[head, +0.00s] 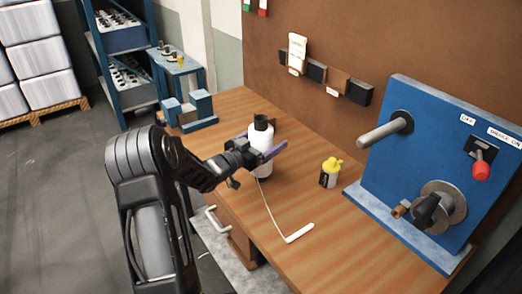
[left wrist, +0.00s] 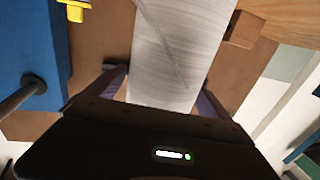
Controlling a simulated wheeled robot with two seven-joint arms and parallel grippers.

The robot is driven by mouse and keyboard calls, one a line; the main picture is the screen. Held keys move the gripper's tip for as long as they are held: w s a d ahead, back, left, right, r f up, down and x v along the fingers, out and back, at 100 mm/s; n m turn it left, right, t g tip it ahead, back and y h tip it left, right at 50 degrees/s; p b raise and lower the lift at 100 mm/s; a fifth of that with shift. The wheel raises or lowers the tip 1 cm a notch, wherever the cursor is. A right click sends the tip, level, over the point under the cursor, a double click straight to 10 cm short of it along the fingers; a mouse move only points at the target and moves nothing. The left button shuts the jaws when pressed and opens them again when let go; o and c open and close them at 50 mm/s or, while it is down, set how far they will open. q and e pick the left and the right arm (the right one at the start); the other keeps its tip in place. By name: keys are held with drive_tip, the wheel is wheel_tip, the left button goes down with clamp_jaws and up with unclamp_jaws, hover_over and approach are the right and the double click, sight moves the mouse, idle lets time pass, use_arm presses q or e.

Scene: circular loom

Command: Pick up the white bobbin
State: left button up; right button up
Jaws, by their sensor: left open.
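The white bobbin (head: 261,143) stands upright on the wooden workbench, with a dark top and a dark lower end. A white thread runs from it across the bench to a small white stick (head: 299,233). My left gripper (head: 268,152) is at the bobbin, its purple fingers open on either side of it. In the left wrist view the bobbin (left wrist: 175,60) fills the middle, between the two fingers (left wrist: 160,92). I cannot tell whether the fingers touch it. My right gripper is not in view.
A yellow-capped bottle (head: 329,173) stands to the right of the bobbin. The blue machine panel (head: 400,160) with a peg, red-knobbed lever and hub stands at the right. A blue bracket (head: 190,112) sits at the bench's far left.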

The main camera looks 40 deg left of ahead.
use_arm(q)
drive_tip(key=shift+w, duration=0.2)
idle(0.5)
drive_tip(key=c, duration=2)
